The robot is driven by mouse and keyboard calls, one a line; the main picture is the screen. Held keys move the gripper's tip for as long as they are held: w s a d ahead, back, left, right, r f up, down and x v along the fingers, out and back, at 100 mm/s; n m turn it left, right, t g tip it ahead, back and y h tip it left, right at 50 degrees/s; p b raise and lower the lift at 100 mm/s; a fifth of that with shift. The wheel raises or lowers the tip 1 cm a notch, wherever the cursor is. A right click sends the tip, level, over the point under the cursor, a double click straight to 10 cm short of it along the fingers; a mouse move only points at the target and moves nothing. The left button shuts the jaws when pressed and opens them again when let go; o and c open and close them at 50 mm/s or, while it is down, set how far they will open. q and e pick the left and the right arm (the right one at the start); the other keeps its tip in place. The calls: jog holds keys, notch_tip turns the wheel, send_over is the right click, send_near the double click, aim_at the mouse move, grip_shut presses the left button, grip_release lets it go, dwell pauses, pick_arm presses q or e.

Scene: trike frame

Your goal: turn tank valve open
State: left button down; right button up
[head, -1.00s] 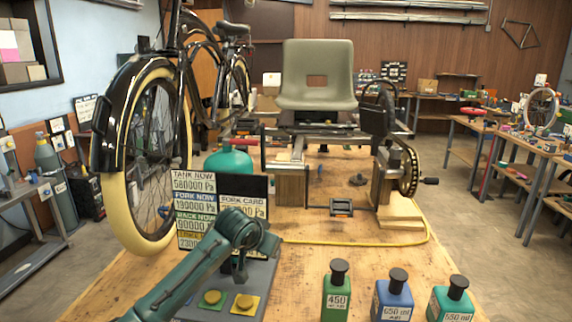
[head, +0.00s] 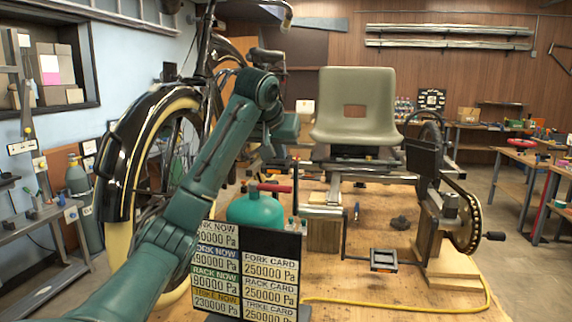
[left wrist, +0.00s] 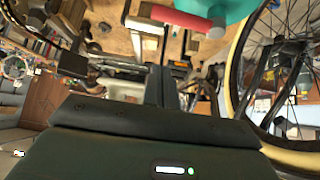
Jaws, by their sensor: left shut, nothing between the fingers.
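The teal tank (head: 257,212) stands on the bench behind the pressure board, with its red valve handle (head: 268,187) lying across its top. In the left wrist view the red handle (left wrist: 180,18) with its grey end is near the top edge, beside the teal tank (left wrist: 232,8). In the head view my left arm rises over the board and the hand is above and behind the tank, fingertips unclear. My right gripper is not in view.
The pressure board (head: 247,268) stands in front of the tank. The bicycle wheel (head: 165,165) is close on the left. The trike frame with its seat (head: 355,105) is on the right. A yellow hose (head: 400,309) lies on the bench.

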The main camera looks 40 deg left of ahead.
aim_at(271, 188)
pick_arm(q)
jog(key=w+f, duration=0.1)
jog(key=f, duration=0.1)
jog(key=w+a+f+p, duration=0.1)
jog(key=f, duration=0.2)
jog(key=w+f+p, duration=0.1)
jog(key=f, duration=0.1)
jog(key=shift+a+f, duration=0.15)
jog(key=shift+a, duration=0.1)
jog(key=shift+s+d+f, duration=0.15)
jog(key=shift+s+d, duration=0.15)
jog(key=shift+s, duration=0.25)
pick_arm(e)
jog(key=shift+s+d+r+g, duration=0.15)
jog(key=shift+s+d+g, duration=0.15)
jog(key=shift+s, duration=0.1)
